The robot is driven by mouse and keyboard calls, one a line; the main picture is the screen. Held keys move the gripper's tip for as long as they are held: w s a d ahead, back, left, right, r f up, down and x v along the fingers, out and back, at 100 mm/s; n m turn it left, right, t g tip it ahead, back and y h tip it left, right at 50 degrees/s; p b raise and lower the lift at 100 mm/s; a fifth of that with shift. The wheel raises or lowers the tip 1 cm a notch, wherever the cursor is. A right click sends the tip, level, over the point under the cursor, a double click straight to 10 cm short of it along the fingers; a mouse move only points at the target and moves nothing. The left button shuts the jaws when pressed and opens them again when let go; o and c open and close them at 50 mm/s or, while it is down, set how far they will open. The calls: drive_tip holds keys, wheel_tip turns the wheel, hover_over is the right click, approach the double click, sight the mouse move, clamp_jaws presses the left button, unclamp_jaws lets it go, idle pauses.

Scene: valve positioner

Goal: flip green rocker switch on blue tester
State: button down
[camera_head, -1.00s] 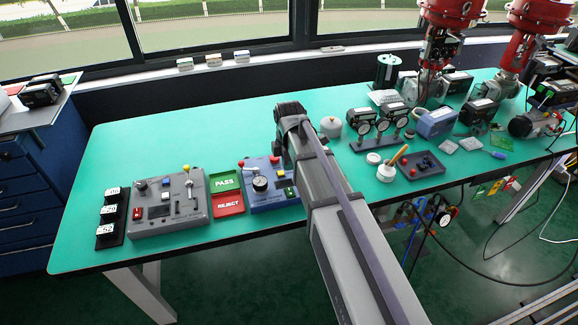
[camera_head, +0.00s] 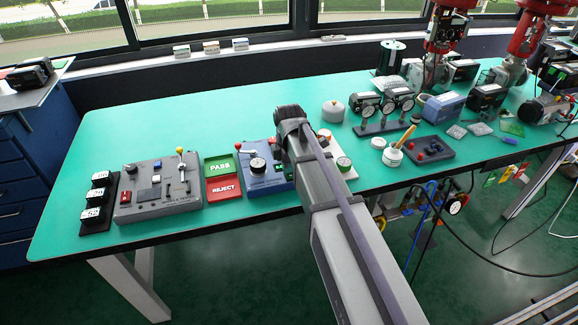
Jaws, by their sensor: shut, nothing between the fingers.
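The blue tester (camera_head: 258,182) sits on the green bench near its front edge, left of my arm. It has a red-knobbed lever (camera_head: 239,147) and a black round dial (camera_head: 257,164). My arm covers its right side in the head view. A small green patch shows beside the arm there, too small to make out clearly as the rocker switch, and its position cannot be told. My arm's dark wrist end stands over the bench just behind and right of the tester. My gripper's fingers are hidden behind the arm.
A grey tester (camera_head: 158,190) with a yellow-knobbed lever stands at left. Green PASS (camera_head: 219,168) and red REJECT (camera_head: 223,188) trays lie between the two testers. A gauge stand (camera_head: 383,126) and a dark tray with knobs (camera_head: 430,149) stand right of my arm. The rear left bench is clear.

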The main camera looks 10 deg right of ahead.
drive_tip(key=shift+s, duration=0.15)
drive_tip(key=shift+s+r+p, duration=0.25)
drive_tip(key=shift+s+p, duration=0.05)
drive_tip(key=shift+s, duration=0.35)
wheel_tip(320, 180, up, 14)
drive_tip(key=w+p, duration=0.2)
drive_tip(key=p, duration=1.2)
drive_tip(key=shift+f, duration=0.1)
